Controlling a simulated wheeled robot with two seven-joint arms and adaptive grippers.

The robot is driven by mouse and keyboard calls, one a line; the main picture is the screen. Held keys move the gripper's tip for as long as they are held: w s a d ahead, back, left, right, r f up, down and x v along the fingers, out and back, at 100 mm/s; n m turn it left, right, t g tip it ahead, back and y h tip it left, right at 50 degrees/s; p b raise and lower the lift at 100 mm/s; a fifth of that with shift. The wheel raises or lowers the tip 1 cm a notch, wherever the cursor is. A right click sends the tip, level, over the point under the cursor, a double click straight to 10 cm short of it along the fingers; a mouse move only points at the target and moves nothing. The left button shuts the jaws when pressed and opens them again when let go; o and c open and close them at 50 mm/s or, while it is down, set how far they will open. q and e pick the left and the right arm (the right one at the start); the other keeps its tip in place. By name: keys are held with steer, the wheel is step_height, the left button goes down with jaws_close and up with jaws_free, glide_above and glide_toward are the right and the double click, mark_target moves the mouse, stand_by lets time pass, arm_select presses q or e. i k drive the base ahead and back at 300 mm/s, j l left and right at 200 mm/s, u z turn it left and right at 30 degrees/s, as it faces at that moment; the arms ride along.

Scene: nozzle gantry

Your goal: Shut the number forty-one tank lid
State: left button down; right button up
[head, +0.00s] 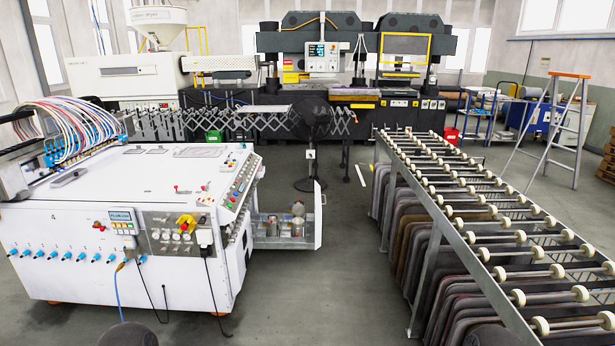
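No tank lid marked forty-one can be made out in the head view. A white machine (75,215) with a "4" on its front stands at the left, with hoses, gauges and a row of blue fittings. At its right side an open compartment or drawer (268,241) holds jar-like containers (297,222), with an upright pale panel (318,215) at its outer end. Whether any container has a lid, open or shut, is too small to tell. Neither of my grippers is in view.
A long roller rack (525,234) with dark hanging sheets fills the right side. A black fan (310,118) stands behind the open compartment. A stepladder (569,75) is at the back right. Grey floor (340,280) is clear between the machine and the rack.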

mark_target(298, 209)
steer(key=i, duration=1.95)
steer(key=i+z, duration=0.1)
steer(key=i, duration=0.4)
steer(key=i+j+z, duration=0.1)
steer(key=i, duration=0.35)
steer(key=i+j+z, duration=0.1)
steer(key=i, duration=0.4)
steer(key=i+j+z, duration=0.1)
steer(key=i, duration=0.35)
steer(key=i+j+z, duration=0.2)
steer(key=i+j, duration=0.2)
steer(key=i+j+z, duration=0.25)
steer(key=i+j, duration=0.15)
steer(key=i+j+z, duration=0.2)
steer(key=j, duration=0.35)
steer(key=i+l, duration=0.05)
steer(key=i, duration=0.05)
